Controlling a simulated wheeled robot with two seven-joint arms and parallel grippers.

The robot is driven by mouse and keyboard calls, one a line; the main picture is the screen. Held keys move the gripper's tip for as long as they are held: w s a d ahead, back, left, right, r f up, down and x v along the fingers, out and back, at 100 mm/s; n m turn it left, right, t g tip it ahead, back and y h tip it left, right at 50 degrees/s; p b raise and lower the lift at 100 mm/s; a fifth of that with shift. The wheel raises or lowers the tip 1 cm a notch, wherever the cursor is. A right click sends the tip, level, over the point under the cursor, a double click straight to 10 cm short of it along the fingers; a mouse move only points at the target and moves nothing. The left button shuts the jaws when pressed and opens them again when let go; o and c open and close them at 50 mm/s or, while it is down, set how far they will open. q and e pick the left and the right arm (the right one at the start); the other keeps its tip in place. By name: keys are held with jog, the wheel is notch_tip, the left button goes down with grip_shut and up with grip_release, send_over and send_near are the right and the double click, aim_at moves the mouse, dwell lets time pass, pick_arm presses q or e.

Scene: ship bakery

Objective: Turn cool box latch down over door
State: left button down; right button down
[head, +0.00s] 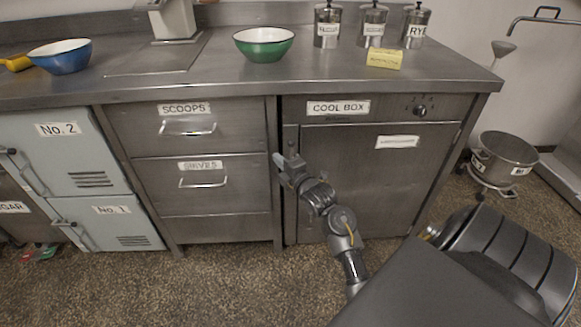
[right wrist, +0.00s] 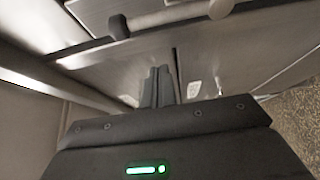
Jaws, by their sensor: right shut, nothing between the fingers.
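The cool box door (head: 375,175) is a flat steel panel under the COOL BOX label (head: 338,107), and it looks shut. A narrow upright piece at the door's upper left edge (head: 291,138) may be the latch; its lower part is close behind my right gripper, and its exact position is hard to tell. My right gripper (head: 277,160) is shut and empty, raised at the left edge of the door. In the right wrist view its fingertips (right wrist: 158,84) are together in front of steel panels. I cannot tell whether they touch anything. My left gripper is out of view.
Drawers with bar handles (head: 188,127) stand left of the cool box. A round knob (head: 420,111) sits at its upper right. The steel counter (head: 320,80) above holds a green bowl (head: 264,44) and canisters. A steel pot (head: 503,158) stands at the right.

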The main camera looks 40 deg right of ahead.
aim_at(291, 153)
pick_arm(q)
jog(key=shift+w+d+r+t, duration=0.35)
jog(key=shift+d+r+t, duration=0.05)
pick_arm(e)
jog(key=shift+d, duration=1.9)
jog(key=shift+s, duration=0.1)
